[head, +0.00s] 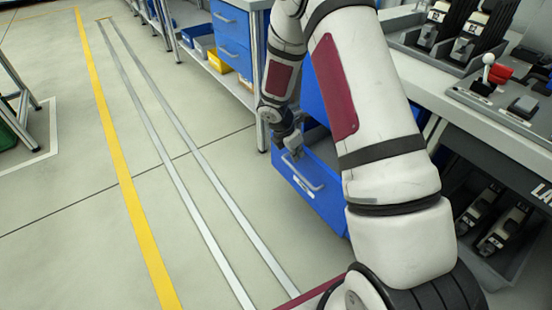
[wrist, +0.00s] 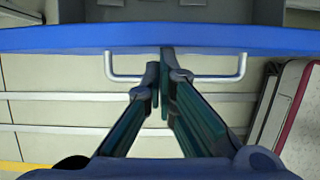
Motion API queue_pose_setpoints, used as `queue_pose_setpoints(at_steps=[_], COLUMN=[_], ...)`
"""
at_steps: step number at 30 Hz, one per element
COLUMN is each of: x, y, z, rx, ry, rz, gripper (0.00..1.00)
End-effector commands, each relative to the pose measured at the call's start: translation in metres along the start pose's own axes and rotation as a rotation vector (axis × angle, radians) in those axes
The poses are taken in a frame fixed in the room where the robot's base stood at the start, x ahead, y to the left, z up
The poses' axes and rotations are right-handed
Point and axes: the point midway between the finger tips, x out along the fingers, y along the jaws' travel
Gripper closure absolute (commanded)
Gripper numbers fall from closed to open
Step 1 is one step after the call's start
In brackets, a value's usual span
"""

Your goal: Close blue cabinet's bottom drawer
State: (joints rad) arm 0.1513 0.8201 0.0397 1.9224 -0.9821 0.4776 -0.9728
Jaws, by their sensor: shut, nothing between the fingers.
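The blue bottom drawer (head: 318,190) of the blue cabinet (head: 314,95) stands pulled out in the head view, with a light metal bar handle (head: 306,180) on its front. In the wrist view the top edge of the drawer front (wrist: 60,38) runs across the picture, and the handle (wrist: 215,78) shows below it. My gripper (head: 296,153) is at the drawer front, by the handle. In the wrist view its fingers (wrist: 160,75) are together and empty, overlapping the middle of the handle; I cannot tell whether they touch it. My arm hides much of the cabinet.
A workbench (head: 490,115) with trays and black-and-white parts stands at the right. Another bench with blue drawers (head: 232,25) and a yellow bin (head: 218,61) stands behind.

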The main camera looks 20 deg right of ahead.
Motion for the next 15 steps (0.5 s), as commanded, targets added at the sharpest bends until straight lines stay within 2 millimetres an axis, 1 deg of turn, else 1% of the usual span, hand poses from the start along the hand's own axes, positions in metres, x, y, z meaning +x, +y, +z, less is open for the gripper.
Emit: queue_pose_setpoints(at_steps=[1,6,9,15], x=[0.003,0.017,0.023,0.032], y=[-0.001,-0.001,-0.001,0.0], z=[0.015,0.048,0.063,0.082], rx=[0.005,0.004,0.003,0.0], ry=[0.0,0.0,0.0,0.001], rz=[-0.002,-0.002,0.0,0.001], gripper=[1.0,1.0,1.0,1.0])
